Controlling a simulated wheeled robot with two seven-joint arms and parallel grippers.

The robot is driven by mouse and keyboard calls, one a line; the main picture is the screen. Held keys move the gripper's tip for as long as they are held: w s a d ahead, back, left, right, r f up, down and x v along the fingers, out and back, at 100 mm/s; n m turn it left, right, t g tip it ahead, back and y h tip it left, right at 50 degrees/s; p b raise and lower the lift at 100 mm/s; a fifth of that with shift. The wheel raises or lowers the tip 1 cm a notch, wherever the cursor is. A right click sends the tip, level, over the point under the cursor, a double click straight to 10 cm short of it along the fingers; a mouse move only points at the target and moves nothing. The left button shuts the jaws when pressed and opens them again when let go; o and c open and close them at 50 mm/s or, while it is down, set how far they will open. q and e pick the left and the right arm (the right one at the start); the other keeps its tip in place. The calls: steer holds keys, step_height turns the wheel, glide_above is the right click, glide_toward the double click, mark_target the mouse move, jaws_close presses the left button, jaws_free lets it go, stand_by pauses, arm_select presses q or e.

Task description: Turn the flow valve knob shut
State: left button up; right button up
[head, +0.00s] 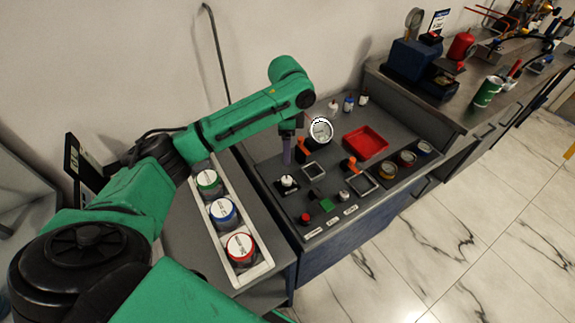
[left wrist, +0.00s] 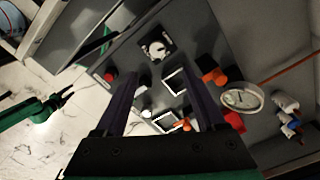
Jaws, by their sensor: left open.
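A white knob (head: 287,181) sits on a dark square plate at the left of the grey rig panel. I take it for the flow valve knob; the labels are too small to read. It also shows in the left wrist view (left wrist: 157,48), past the fingertips. My left gripper (head: 288,152) points down above and behind the knob, apart from it. In the left wrist view its two dark fingers (left wrist: 158,84) are wide apart with nothing held. My right gripper (left wrist: 62,98) shows small at the left of the wrist view; its jaw state is unclear.
A round gauge (head: 321,130), orange levers (head: 351,164), a red button (head: 305,218) and a red tray (head: 366,142) stand on the panel. A white rack (head: 262,268) of lidded jars is at left. Small bottles (head: 348,104) stand behind. Space above the knob is clear.

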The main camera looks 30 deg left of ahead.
arm_select(q)
step_height(320, 180, down, 4)
steer(key=s, duration=0.2)
glide_above(287, 179)
steer(key=f, duration=0.5)
steer(key=shift+s, duration=0.2)
step_height(287, 179, down, 3)
steer(key=shift+w+f, duration=0.1)
steer(key=shift+w, duration=0.05)
steer(key=shift+f, duration=0.2)
jaws_close()
steer(key=shift+p, duration=0.3)
arm_select(e)
steer(key=shift+s+d+r, duration=0.2)
steer(key=shift+s, duration=0.25)
steer(key=shift+s+d+r, duration=0.15)
steer(key=shift+s, duration=0.3)
